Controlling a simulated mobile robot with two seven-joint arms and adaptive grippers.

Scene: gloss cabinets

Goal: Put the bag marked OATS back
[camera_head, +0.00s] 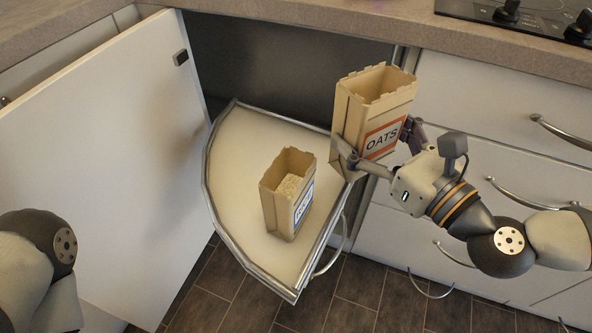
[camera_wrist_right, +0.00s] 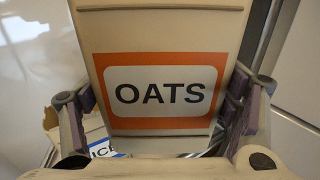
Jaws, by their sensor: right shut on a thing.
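The OATS bag (camera_head: 372,108) is a tan open-topped paper bag with an orange-framed label, upright at the right edge of the pull-out shelf. My right gripper (camera_head: 376,152) is shut on it, one finger on each side. In the right wrist view the OATS label (camera_wrist_right: 160,92) fills the middle, between the fingers. I cannot tell whether the bag's base touches the shelf. The pull-out corner shelf (camera_head: 236,165) is white with a metal rail and swung out of the cabinet. Of my left arm, only links show at the lower left; its gripper is out of view.
A second tan bag (camera_head: 288,192) with a blue-framed label and pale grains stands on the shelf's front middle. The white cabinet door (camera_head: 105,165) is open at left. Drawers with handles (camera_head: 565,133) lie at right, below the countertop (camera_head: 330,28). The shelf's left part is clear.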

